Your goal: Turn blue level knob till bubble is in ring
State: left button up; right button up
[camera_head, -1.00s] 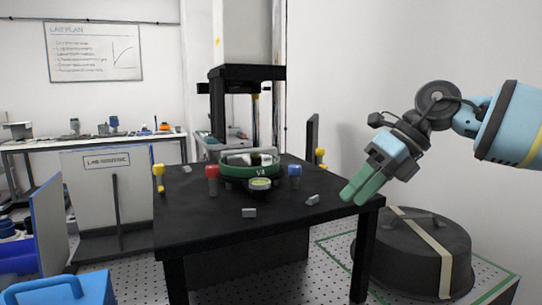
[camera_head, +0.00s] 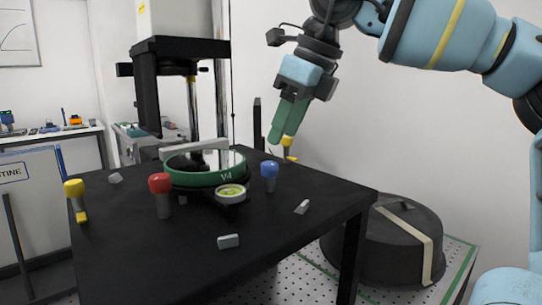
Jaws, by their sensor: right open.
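The blue level knob (camera_head: 269,171) stands upright on the black table (camera_head: 150,250), right of the round bubble level (camera_head: 230,193). The level has a pale yellow-green face; the bubble and ring are too small to tell apart. My right gripper (camera_head: 281,136) hangs above and a little right of the blue knob, fingers pointing down and slightly left. It is open and empty, apart from the knob. Its green fingers overlap in this view. My left gripper is not in view.
A red knob (camera_head: 160,190) and a yellow knob (camera_head: 75,195) stand left of the level; another yellow knob (camera_head: 288,146) is behind. A green-rimmed round plate (camera_head: 204,167) sits mid-table. Small grey blocks (camera_head: 228,241) lie near the front. A dark covered drum (camera_head: 385,240) stands right.

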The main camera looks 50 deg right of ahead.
aim_at(270, 163)
jog(key=x, duration=0.6)
jog(key=shift+w, duration=0.1)
jog(key=shift+w+f, duration=0.15)
jog(key=shift+f, duration=0.1)
jog(key=c, duration=1)
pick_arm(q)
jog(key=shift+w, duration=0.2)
pick_arm(e)
jog(key=shift+o, duration=0.2)
jog(key=n+y, duration=0.1)
jog(key=n, duration=0.2)
jog(key=shift+d+n+g+p, duration=0.1)
jog(key=shift+n+g+p, duration=0.2)
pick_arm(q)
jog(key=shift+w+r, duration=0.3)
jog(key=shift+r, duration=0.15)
pick_arm(e)
jog(key=shift+w+n+g+y, duration=0.1)
jog(key=shift+n+g+y, duration=0.5)
jog(key=shift+n, duration=1.2)
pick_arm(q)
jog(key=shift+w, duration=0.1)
